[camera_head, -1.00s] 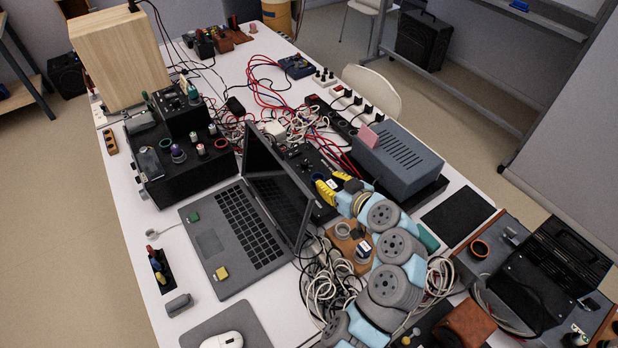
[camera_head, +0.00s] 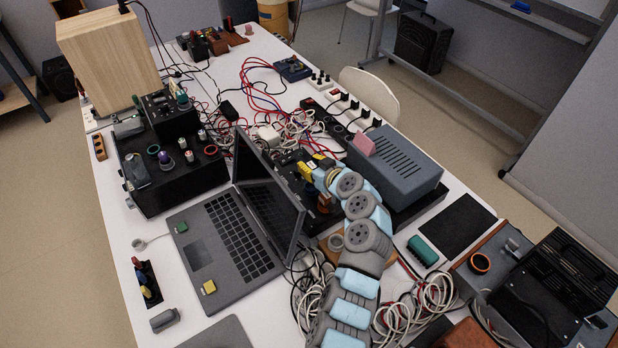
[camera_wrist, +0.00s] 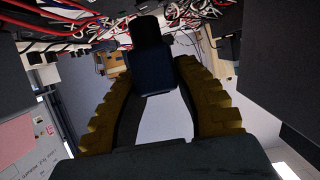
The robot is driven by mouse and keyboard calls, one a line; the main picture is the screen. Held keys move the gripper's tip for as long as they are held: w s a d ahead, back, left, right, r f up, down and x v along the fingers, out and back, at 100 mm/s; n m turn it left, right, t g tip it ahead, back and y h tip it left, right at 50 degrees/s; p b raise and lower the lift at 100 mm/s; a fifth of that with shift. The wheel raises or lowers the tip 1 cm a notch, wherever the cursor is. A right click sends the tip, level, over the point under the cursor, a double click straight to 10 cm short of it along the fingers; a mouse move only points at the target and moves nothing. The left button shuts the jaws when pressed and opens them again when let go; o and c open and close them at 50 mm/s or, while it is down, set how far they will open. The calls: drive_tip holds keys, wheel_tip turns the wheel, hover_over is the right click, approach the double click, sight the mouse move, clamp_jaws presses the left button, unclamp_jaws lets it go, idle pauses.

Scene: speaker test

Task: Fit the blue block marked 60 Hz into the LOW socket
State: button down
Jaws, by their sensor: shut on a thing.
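My gripper (camera_head: 307,168), with yellow fingers, is behind the laptop's open screen, over the dark control unit beside the grey vented box. In the wrist view its two ridged fingers (camera_wrist: 155,82) are shut on a dark blue block (camera_wrist: 158,68), held between them near the tips. A darker, nearly black part shows beyond the block. No 60 Hz marking can be read on it. In the head view the held block is mostly hidden by the fingers. I cannot pick out the LOW socket or its label in either view.
The laptop (camera_head: 217,240) stands left of my arm, its screen (camera_head: 265,195) close to the gripper. Loose cables (camera_head: 400,315) lie near my arm. A black mat (camera_head: 458,225) offers bare room.

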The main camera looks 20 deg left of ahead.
drive_tip(key=shift+f+b, duration=0.4)
drive_tip(key=shift+f, duration=2)
drive_tip(key=shift+f+b, duration=0.45)
drive_tip(key=shift+b, duration=0.2)
drive_tip(key=c, duration=0.9)
unclamp_jaws()
drive_tip(key=shift+r, duration=0.1)
drive_tip(key=shift+r+p, duration=0.15)
drive_tip(key=shift+p, duration=0.15)
drive_tip(key=shift+r+p, duration=0.4)
drive_tip(key=shift+p, duration=0.2)
drive_tip(key=shift+s+d+r, duration=0.1)
drive_tip(key=shift+s+d, duration=0.25)
drive_tip(key=shift+d, duration=0.15)
drive_tip(key=v, duration=1)
drive_tip(key=shift+d+p, duration=0.25)
drive_tip(key=shift+p, duration=0.15)
drive_tip(key=shift+s+r, duration=0.15)
